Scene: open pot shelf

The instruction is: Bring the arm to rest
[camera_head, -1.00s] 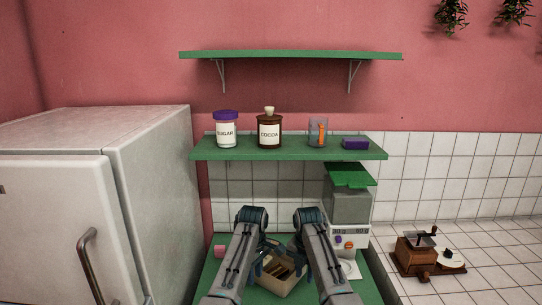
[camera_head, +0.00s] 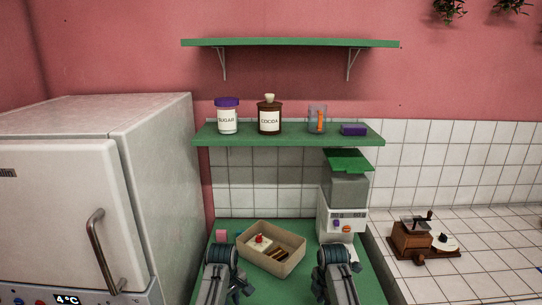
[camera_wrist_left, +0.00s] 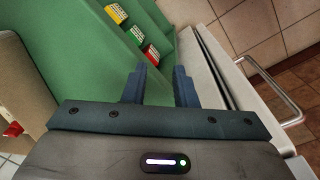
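My left arm reaches in at the bottom of the head view, over the green lower surface (camera_head: 300,290). Its gripper shows in the left wrist view (camera_wrist_left: 160,85) with two blue fingers apart and nothing between them. My right arm (camera_head: 335,270) stands to its right in the head view, in front of the grey machine. Its fingers are too small and too hidden to read. Both arms are in front of a tan box (camera_head: 263,267) that holds a whitish item with a red top (camera_head: 260,242) and brown bars (camera_head: 278,254).
A green shelf (camera_head: 290,141) holds a sugar jar (camera_head: 227,117), cocoa jar (camera_head: 269,117), glass (camera_head: 317,119) and purple block (camera_head: 354,130). A grey machine (camera_head: 345,205) stands right, a fridge (camera_head: 150,170) left. A coffee grinder (camera_head: 412,240) is at right.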

